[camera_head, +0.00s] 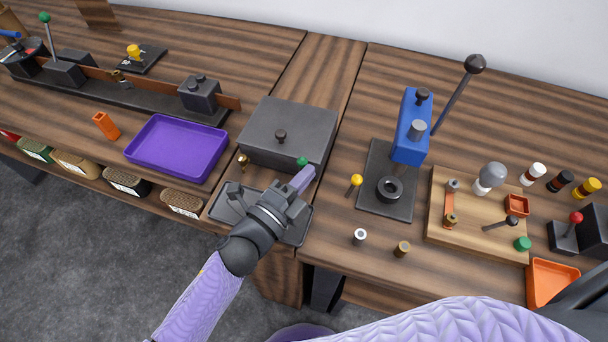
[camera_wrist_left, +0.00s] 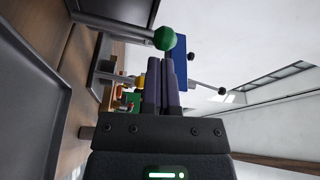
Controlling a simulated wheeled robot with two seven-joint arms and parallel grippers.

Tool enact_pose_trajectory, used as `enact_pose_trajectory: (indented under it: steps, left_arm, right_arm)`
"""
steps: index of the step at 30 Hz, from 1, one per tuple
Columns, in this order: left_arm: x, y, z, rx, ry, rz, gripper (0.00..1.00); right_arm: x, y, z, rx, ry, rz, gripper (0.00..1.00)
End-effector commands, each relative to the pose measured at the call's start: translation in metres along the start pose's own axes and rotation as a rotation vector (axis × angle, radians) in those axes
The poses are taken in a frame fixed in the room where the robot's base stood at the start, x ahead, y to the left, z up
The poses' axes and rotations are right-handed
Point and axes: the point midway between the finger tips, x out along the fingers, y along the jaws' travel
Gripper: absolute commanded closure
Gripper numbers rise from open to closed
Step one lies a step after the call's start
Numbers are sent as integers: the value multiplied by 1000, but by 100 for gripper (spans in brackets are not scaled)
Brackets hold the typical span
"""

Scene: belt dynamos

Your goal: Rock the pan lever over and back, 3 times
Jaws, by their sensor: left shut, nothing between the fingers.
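A lever with a green ball knob (camera_head: 302,161), apparently the pan lever, stands at the right front of a dark lidded box (camera_head: 290,128). A shallow dark pan (camera_head: 298,232) lies in front of the box, partly hidden by my arm. My left gripper (camera_head: 306,174) is shut and empty, its fingertips close beside the green knob. In the left wrist view the green knob (camera_wrist_left: 165,39) sits on a grey rod just beyond my shut left fingertips (camera_wrist_left: 161,64). I cannot tell whether they touch. My right gripper is not in view.
A blue press (camera_head: 411,125) with a long black-knobbed lever stands to the right. A short yellow-knobbed lever (camera_head: 355,181) is nearer. A wooden board (camera_head: 480,235) with small parts lies further right. A purple tray (camera_head: 178,148) is at the left.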

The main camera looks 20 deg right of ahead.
Motion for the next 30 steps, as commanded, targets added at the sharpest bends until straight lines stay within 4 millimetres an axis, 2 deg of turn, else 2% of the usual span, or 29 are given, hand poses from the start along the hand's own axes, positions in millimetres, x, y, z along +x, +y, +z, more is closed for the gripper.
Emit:
enact_pose_trajectory:
  steps: [11, 30]
  left_arm:
    - [0, 0, 1, -9, -1, -3, 100]
    - [-3, -3, 9, -126, 0, -44, 100]
  right_arm:
    - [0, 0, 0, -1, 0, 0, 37]
    - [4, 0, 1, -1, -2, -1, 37]
